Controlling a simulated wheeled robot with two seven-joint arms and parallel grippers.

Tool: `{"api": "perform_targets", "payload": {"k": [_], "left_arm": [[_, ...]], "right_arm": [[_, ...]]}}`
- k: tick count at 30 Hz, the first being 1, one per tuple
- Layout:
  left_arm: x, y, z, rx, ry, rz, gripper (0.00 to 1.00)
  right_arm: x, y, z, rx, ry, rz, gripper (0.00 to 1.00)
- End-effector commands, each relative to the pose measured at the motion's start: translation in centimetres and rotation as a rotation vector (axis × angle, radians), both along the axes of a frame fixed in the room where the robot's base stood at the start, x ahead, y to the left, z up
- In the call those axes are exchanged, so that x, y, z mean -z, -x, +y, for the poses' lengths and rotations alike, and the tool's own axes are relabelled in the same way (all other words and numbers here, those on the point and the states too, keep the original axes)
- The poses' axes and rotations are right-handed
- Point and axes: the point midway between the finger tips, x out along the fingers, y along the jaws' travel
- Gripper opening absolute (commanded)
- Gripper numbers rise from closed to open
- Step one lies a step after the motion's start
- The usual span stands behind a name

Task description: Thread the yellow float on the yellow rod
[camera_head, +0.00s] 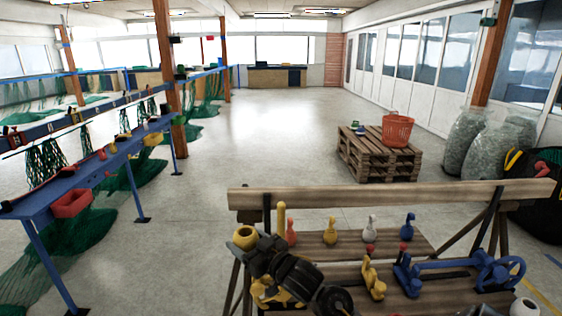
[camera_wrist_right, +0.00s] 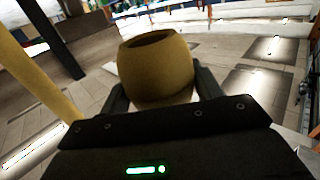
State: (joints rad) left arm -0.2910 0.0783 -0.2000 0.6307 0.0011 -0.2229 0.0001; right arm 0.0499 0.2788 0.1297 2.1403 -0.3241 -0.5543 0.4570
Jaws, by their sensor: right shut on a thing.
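The yellow float (camera_head: 245,236) is a rounded, hollow piece, and its dark hole faces upward. My right gripper (camera_head: 256,245) is shut on it and holds it up at the left end of the wooden bench. The float also shows between the two fingers in the right wrist view (camera_wrist_right: 157,72). The yellow rod (camera_head: 281,217) stands upright at the bench, just right of the float in the head view. In the right wrist view the rod (camera_wrist_right: 35,78) runs along the left side, apart from the float. The rod's lower end is hidden. My left gripper is not in view.
Orange (camera_head: 291,233), yellow (camera_head: 330,231), white (camera_head: 370,229) and blue (camera_head: 407,227) pin-shaped pieces stand on the bench. A blue fitting (camera_head: 450,266) lies at the right. A wooden beam (camera_head: 400,192) crosses the back. Open floor lies beyond.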

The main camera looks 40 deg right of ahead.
Motion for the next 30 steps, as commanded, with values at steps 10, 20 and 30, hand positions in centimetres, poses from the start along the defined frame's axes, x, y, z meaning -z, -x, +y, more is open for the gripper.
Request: {"api": "perform_targets", "payload": {"k": [10, 20, 30], "left_arm": [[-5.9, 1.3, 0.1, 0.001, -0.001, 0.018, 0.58], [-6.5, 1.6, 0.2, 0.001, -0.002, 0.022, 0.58], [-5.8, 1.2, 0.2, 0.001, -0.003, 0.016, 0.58]], "right_arm": [[-13.3, -2.5, -11.6, 0.197, 0.005, -0.002, 0.41], [-15.9, -2.6, -14.2, 0.242, 0.0, 0.001, 0.41], [-15.2, -2.6, -14.2, 0.241, 0.001, 0.001, 0.41]]}}
